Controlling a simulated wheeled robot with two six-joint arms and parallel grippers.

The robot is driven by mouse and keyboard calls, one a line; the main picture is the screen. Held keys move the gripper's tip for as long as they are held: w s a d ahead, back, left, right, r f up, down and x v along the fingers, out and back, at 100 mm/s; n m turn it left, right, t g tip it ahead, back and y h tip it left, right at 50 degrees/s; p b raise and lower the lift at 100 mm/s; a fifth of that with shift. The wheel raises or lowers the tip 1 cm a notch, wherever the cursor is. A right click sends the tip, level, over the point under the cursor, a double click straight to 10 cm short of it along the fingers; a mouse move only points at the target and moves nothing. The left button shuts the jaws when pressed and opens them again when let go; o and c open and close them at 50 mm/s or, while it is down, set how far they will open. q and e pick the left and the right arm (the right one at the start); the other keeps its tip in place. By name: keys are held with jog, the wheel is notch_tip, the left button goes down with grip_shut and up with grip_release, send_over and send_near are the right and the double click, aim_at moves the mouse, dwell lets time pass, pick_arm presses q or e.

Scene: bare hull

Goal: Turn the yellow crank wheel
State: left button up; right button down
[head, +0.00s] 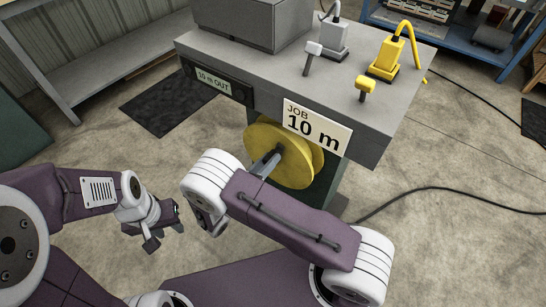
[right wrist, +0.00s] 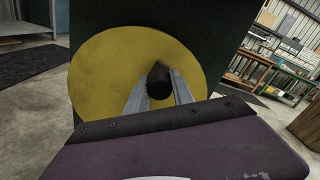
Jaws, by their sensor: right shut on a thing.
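The yellow crank wheel (head: 301,175) is mounted upright on the front of the dark green machine under the grey bench top. It fills the middle of the right wrist view (right wrist: 105,75). A black handle (right wrist: 158,82) stands out from its face, right of the middle. My right gripper (right wrist: 160,90) is shut on this handle, one finger on each side. In the head view my right gripper (head: 266,164) is partly hidden behind my own wrist, and so is part of the wheel. My left gripper (head: 165,228) is open and empty, low at the left, away from the wheel.
A sign reading "JOB 10 m" (head: 317,127) hangs above the wheel; a display (head: 213,83) reads "10 m OUT". A grey lever (head: 313,57) and a yellow lever (head: 365,88) stand on the bench top (head: 270,75). A black cable (head: 440,189) crosses the floor at right.

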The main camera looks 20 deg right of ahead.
jog(key=shift+w+a+r+n+p, duration=0.15)
jog(key=shift+w+a+n+p, duration=0.3)
jog(key=shift+n, duration=0.25)
jog(key=c, duration=1.1)
grip_release()
